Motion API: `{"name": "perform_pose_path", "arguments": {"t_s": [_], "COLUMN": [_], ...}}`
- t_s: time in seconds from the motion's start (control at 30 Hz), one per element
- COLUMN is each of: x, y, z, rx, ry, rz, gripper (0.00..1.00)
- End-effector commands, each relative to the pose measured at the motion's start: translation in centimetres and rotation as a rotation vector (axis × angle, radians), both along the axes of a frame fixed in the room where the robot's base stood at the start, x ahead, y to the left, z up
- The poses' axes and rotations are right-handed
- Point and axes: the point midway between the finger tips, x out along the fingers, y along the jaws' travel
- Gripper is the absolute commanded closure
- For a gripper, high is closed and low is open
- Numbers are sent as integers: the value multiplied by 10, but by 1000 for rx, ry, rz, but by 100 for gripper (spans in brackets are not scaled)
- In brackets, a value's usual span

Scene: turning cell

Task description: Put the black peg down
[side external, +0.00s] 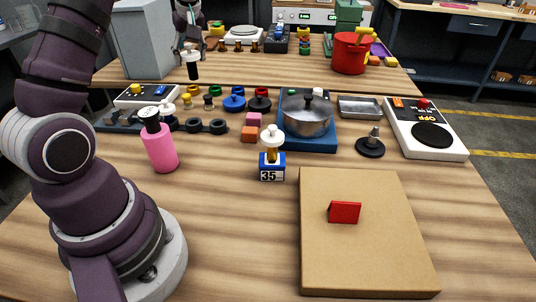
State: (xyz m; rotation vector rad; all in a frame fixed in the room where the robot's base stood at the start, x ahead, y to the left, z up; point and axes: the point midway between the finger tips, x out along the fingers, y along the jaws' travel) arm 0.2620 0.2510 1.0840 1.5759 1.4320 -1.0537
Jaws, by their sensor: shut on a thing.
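My gripper (190,50) is in the upper left of the side external view, shut on the black peg (193,72). The peg hangs upright below the fingers, with a white upper part and a dark lower body. It appears against the far table, clear of any surface I can make out; its height cannot be judged from this one view. A blue block marked 35 (271,172) stands mid-table and bears another peg with a white head (272,140) and an amber body.
A pink bottle (161,150) stands near my base. Behind are black rings (218,127), coloured rings, a pot (307,120) on a blue base and a switch box (432,135). A cardboard box (370,255) bears a red piece (345,212). Bare wood lies left of the box.

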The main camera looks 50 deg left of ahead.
Motion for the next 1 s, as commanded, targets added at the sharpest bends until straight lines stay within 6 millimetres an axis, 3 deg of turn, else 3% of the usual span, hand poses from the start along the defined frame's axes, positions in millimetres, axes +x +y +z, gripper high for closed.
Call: {"name": "perform_pose_path", "arguments": {"t_s": [0.17, 0.27, 0.4, 0.57, 0.8, 1.0], "x": [15, 26, 38, 38, 5, -42], "y": [-34, -65, -119, -189, -290, -351], "z": [-4, -4, -1, 7, 17, 18], "rx": [-1, 0, 3, 3, 1, -4], "ry": [-2, -4, -6, -5, -2, -1], "rz": [-295, -549, -971, -1497, -2274, -2820], "gripper": [94, 94, 94, 94, 94, 94]}}
